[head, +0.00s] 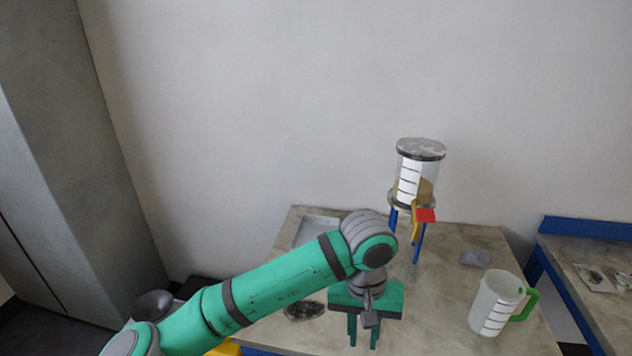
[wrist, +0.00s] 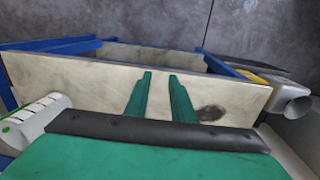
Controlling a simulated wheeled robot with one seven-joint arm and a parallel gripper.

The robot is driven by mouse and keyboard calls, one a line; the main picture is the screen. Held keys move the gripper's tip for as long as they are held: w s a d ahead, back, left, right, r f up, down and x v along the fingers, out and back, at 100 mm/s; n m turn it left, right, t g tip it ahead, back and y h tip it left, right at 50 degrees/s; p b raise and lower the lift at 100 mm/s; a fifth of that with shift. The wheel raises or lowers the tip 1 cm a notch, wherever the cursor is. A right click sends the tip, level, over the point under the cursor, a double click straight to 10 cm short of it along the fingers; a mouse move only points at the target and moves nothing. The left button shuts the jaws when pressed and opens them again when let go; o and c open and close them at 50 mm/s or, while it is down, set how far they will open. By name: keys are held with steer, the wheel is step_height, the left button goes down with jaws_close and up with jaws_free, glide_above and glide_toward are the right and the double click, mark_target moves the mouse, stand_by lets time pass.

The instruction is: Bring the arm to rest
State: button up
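My green arm reaches in from the lower left of the head view and bends down over the table (head: 450,325). My gripper (head: 363,345) points down above the table's front part. Its two green fingers stand apart with nothing between them. In the wrist view the fingertips (wrist: 160,74) are also apart, with bare tabletop (wrist: 90,80) between and around them. Whether the fingertips touch the table cannot be told, but they appear above it.
A glass vessel (head: 430,170) with a red-handled valve (head: 425,215) stands on blue legs at the back. A measuring jug (head: 492,303) with a green handle stands at the right. A grey block (head: 475,258) and a dark pile (head: 305,310) lie on the table. Another blue-framed table (head: 585,228) is at far right.

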steer(key=w+d+r+n+t+h, duration=0.1)
steer(key=w+d+r+t+h, duration=0.15)
steer(key=d+h, duration=0.65)
steer(key=w+d+r+n+t+h, duration=0.15)
steer(key=d+t+h, duration=0.3)
steer(key=d, duration=0.95)
steer(key=s+a+f+n+t+y, duration=0.4)
steer(key=s+a+f+t+y, duration=0.1)
steer(key=a+f, duration=0.4)
steer(key=s+a+f+n+t+y, duration=0.4)
steer(key=s+a+f+y, duration=0.1)
steer(key=a+f, duration=0.4)
steer(key=s+a+f+m+y, duration=0.1)
steer(key=s+a+m+y, duration=0.1)
steer(key=s+a+m, duration=0.2)
steer(key=s+a+f+m+y, duration=0.1)
steer(key=s+a+m, duration=0.3)
steer(key=s+a, duration=0.6)
steer(key=s+y, duration=0.1)
steer(key=s, duration=0.8)
steer(key=shift+a+f, duration=0.15)
steer(key=shift+a, duration=0.1)
